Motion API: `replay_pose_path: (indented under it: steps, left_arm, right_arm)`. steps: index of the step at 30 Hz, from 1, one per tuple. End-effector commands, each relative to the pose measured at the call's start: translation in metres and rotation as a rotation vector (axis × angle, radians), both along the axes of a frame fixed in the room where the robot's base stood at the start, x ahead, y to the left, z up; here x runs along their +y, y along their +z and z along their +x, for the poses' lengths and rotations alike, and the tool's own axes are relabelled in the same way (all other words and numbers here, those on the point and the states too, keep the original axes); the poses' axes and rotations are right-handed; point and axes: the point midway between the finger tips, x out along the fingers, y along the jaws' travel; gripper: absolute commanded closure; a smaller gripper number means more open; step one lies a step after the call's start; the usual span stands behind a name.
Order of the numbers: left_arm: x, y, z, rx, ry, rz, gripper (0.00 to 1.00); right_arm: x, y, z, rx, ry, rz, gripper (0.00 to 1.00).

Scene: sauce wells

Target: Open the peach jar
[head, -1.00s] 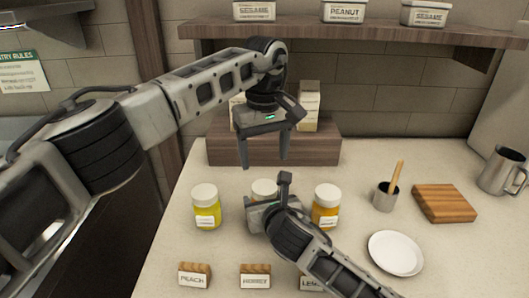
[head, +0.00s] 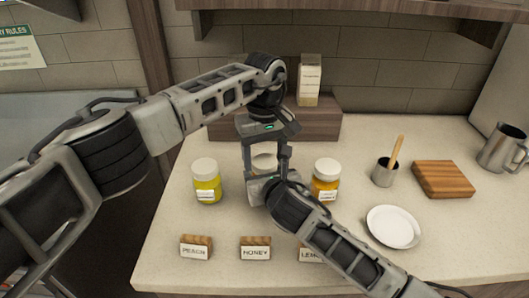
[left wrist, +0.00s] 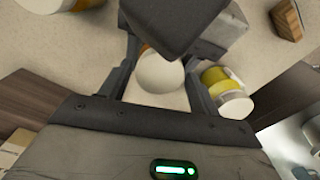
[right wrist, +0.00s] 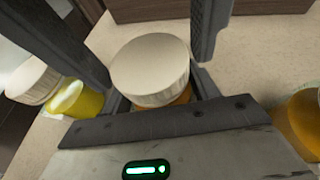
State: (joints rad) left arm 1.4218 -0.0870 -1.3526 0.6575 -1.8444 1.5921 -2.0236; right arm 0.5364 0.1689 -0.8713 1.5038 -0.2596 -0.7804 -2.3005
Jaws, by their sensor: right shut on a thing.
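Three white-lidded jars stand in a row on the counter: a yellow jar (head: 207,186), a middle jar (head: 264,160) and an orange jar (head: 327,184). I cannot read which is peach. My right gripper (right wrist: 150,104) is shut on the middle jar, around its body below the lid; an amber strip shows under the white lid (right wrist: 150,68). My left gripper (head: 266,171) points down over this jar, open, with its fingers on either side of the lid. The lid shows between them in the left wrist view (left wrist: 160,72). My right arm hides most of the jar's body.
Wooden name blocks reading PEACH (head: 196,247) and HONEY (head: 255,248) stand in front, with a third partly hidden (head: 312,254). To the right are a white plate (head: 393,227), a cup with a stick (head: 383,174), a wooden board (head: 444,179) and a metal mug (head: 503,149).

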Motion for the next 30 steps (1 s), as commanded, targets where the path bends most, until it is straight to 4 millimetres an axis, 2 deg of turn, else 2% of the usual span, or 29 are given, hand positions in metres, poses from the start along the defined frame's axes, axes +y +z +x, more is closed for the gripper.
replay_pose_path:
  steps: [1, 3, 4, 11, 18, 22, 30]
  left_arm:
    - [-0.0002, -0.0001, -0.0001, 0.000, 0.000, 0.000, 0.53]
    - [-0.0002, 0.0000, -0.0001, 0.000, 0.000, 0.000, 0.73]
    - [-0.0002, 0.0000, -0.0001, 0.000, 0.000, 0.000, 0.77]
    - [-0.0001, 0.0002, -0.0002, 0.001, 0.026, 0.000, 0.77]
    - [0.0000, 0.0003, -0.0003, 0.001, 0.402, 0.000, 0.77]
    - [-0.0001, 0.0002, -0.0005, 0.002, 0.556, 0.000, 0.77]
    - [-0.0002, 0.0003, -0.0005, 0.002, 0.596, 0.000, 0.77]
  right_arm:
    - [-0.0006, -0.0019, -0.0004, 0.003, -0.001, -0.003, 1.00]
    - [-0.0007, -0.0019, -0.0004, 0.003, -0.001, -0.003, 1.00]
    - [-0.0007, -0.0020, -0.0003, 0.003, -0.001, -0.003, 1.00]
    - [-0.0008, -0.0020, -0.0003, 0.003, -0.001, -0.003, 1.00]
    - [-0.0008, -0.0020, -0.0003, 0.004, -0.002, -0.002, 1.00]
    - [-0.0009, -0.0020, -0.0002, 0.004, -0.002, -0.002, 1.00]
    - [-0.0010, -0.0020, -0.0001, 0.004, -0.003, -0.002, 1.00]
